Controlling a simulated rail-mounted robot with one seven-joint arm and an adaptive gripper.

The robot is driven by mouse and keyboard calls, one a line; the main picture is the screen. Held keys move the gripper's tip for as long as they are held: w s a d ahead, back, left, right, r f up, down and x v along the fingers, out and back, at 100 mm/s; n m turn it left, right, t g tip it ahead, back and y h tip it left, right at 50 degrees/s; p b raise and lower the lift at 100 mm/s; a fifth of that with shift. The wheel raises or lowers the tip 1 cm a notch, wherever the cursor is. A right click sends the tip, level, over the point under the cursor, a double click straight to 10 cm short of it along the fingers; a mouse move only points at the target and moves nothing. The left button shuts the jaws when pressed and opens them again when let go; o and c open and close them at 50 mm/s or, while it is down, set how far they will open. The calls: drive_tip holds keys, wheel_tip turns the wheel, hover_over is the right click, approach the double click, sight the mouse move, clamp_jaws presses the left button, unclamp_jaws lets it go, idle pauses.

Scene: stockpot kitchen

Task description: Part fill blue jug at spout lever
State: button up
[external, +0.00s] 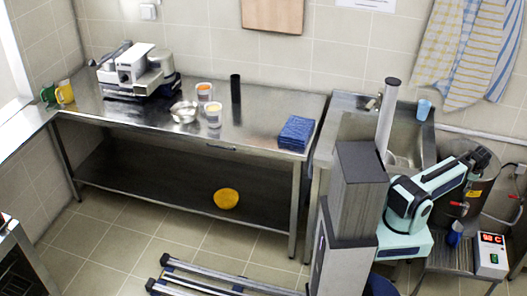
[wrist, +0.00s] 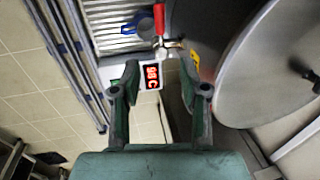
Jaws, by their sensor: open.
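The blue jug (external: 455,234) stands low on the slatted stand below the steel stockpot (external: 484,197), close under its spout. In the wrist view a small blue patch (wrist: 129,30) beside the spout may be part of it; its fill cannot be seen. The red spout lever (wrist: 159,18) shows upright at the top of the wrist view, with the metal spout (wrist: 168,46) below it. My gripper (external: 484,158) is high beside the pot in the external view. In the wrist view my gripper (wrist: 160,78) is open and empty, with the lever beyond its fingertips.
A control box with a red display (external: 491,239) sits at the stand's right; the display (wrist: 152,76) shows between my fingers. The pot's round lid (wrist: 285,65) fills the right of the wrist view. A light-blue cup (external: 423,109) stands by the sink. Floor rails (external: 215,277) lie at left.

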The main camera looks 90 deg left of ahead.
drive_tip(key=a+f, duration=0.1)
drive_tip(key=f, duration=0.4)
drive_tip(key=a+f+p, duration=0.1)
drive_tip(key=f, duration=0.4)
drive_tip(key=w+f, duration=0.1)
drive_tip(key=f, duration=0.4)
drive_tip(key=shift+a, duration=0.4)
clamp_jaws()
